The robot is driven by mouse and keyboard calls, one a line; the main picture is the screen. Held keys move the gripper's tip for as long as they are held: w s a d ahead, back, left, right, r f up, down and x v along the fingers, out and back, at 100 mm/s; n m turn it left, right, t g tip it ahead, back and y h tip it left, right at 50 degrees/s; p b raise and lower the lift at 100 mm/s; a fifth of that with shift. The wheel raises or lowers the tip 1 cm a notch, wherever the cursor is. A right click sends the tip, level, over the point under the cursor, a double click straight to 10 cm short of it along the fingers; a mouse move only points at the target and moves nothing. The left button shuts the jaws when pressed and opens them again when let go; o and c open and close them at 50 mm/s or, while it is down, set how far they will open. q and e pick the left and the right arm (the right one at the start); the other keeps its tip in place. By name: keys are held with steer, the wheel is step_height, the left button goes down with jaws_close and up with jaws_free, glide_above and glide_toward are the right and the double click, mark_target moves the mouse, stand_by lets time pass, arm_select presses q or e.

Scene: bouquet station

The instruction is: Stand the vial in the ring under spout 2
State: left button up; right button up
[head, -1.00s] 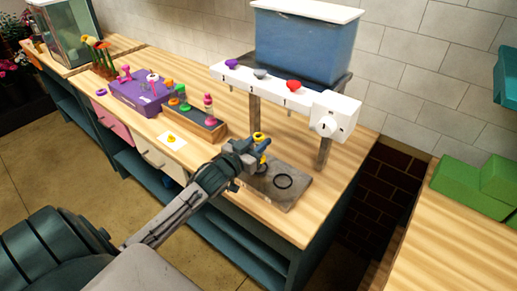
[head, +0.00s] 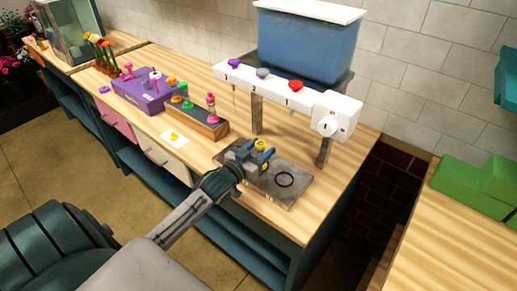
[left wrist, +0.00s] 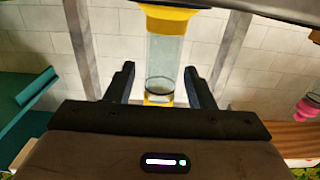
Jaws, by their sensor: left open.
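The vial, clear with yellow ends, stands between the jaws of my left gripper (head: 262,160). Its yellow top (head: 260,145) shows above the jaws in the head view. In the left wrist view the clear vial (left wrist: 165,62) lies between two open fingers (left wrist: 162,85), with a wider gap at the left finger than at the right. The grey plate (head: 295,194) lies below the spouts, with one dark ring (head: 284,180) visible to the right of the vial. My gripper hides the vial's foot and any ring beneath it. Spout 2 (head: 262,74) has a grey knob. My right gripper is out of view.
The white spout bar (head: 277,84) runs above the plate on posts, with a dial box (head: 336,116) at its right. A wooden rack (head: 197,123) with coloured vials and a purple box (head: 142,93) stand left. The counter's right edge drops to a gap.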

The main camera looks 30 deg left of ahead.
mark_target(257, 151)
arm_select(q)
steer(key=shift+r, duration=0.1)
steer(key=shift+s, duration=0.3)
steer(key=s, duration=0.2)
steer(key=shift+s+a, duration=0.15)
steer(key=shift+s, duration=0.25)
steer(key=s+b, duration=0.4)
steer(key=s, duration=0.4)
steer(key=shift+s+a+b, duration=0.3)
steer(key=shift+b, duration=0.05)
stand_by(0.6)
